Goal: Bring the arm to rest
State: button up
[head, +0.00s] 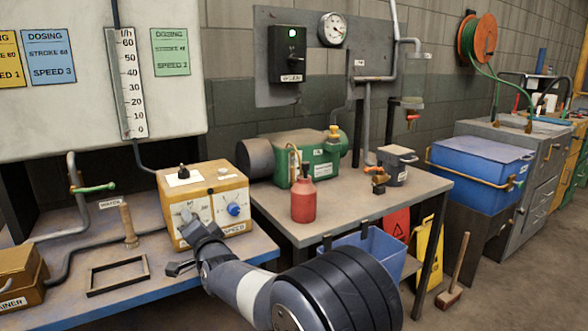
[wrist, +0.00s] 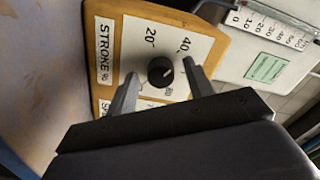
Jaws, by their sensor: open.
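My gripper (head: 186,248) is in front of the yellow dosing pump box (head: 208,185) on the blue bench in the head view. In the wrist view my gripper (wrist: 160,80) is open, with one finger to each side of a black knob (wrist: 161,66) on the box's STROKE dial. No finger visibly touches the knob; the exact depth gap cannot be told. A blue knob (head: 234,210) sits on the same face, to the right. My arm (head: 290,292) reaches in from the bottom of the head view.
A wooden frame (head: 118,272) and a brown box (head: 20,278) lie left on the bench. A red bottle (head: 304,200) and green pump (head: 312,160) stand on the table to the right. A blue bin (head: 372,250) is below it.

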jog(key=shift+s, duration=0.1)
jog(key=v, duration=1)
jog(key=x, duration=1)
jog(key=shift+r+n+p, duration=0.25)
jog(key=shift+n+p, duration=0.25)
jog(key=shift+p, duration=0.6)
jog(key=n+p, duration=0.3)
jog(key=p, duration=0.2)
jog(key=n+p, duration=0.3)
jog(key=p, duration=0.2)
jog(key=shift+f+n+p, duration=0.1)
jog(key=shift+n+p, duration=0.3)
jog(key=n+p, duration=0.4)
jog(key=p, duration=0.3)
jog(key=shift+d, duration=0.1)
jog(key=v, duration=0.3)
jog(key=shift+s+f+b, duration=0.1)
jog(key=shift+f+b, duration=0.15)
jog(key=shift+b, duration=0.1)
jog(key=shift+s+d, duration=0.35)
jog(key=shift+s, duration=0.1)
